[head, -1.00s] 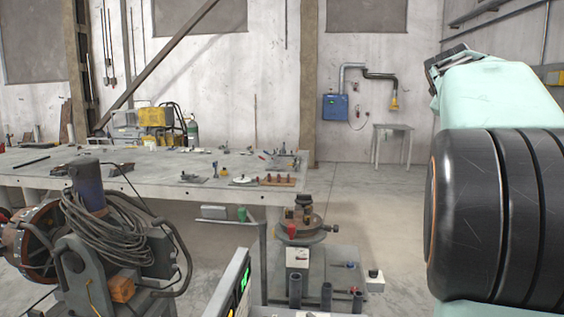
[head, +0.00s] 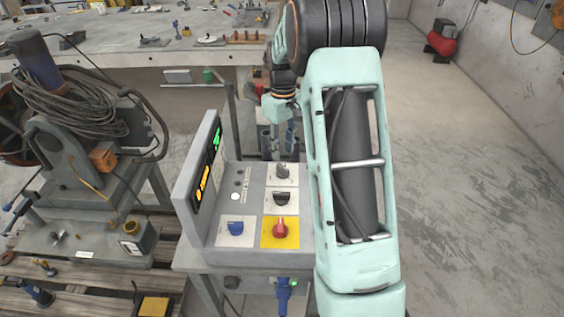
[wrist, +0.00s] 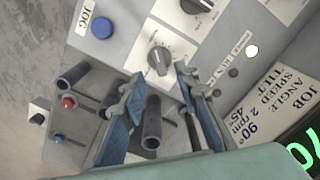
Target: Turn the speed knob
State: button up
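The control console (head: 215,257) shows in the head view with a grey knob (head: 282,172) at the far end of its panel and a black knob (head: 282,198) nearer. I cannot read which label marks the speed knob. In the wrist view the grey knob (wrist: 159,59) sits on a white plate, just beyond and between my fingertips. The black knob (wrist: 196,5) is cut by the top edge. My gripper (wrist: 158,82) is open, with two blue-padded fingers apart and nothing between them. In the head view my gripper (head: 282,148) hangs at the panel's far end, partly hidden by my arm.
A blue JOG button (wrist: 102,27) is beside the grey knob. The upright display (head: 205,170) borders the left side. Dark tubes (wrist: 152,122) stand below the fingers.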

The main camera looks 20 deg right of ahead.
aim_at(283, 167)
notch_tip(283, 167, down, 6)
jog(key=shift+f, duration=0.25)
grip_shut()
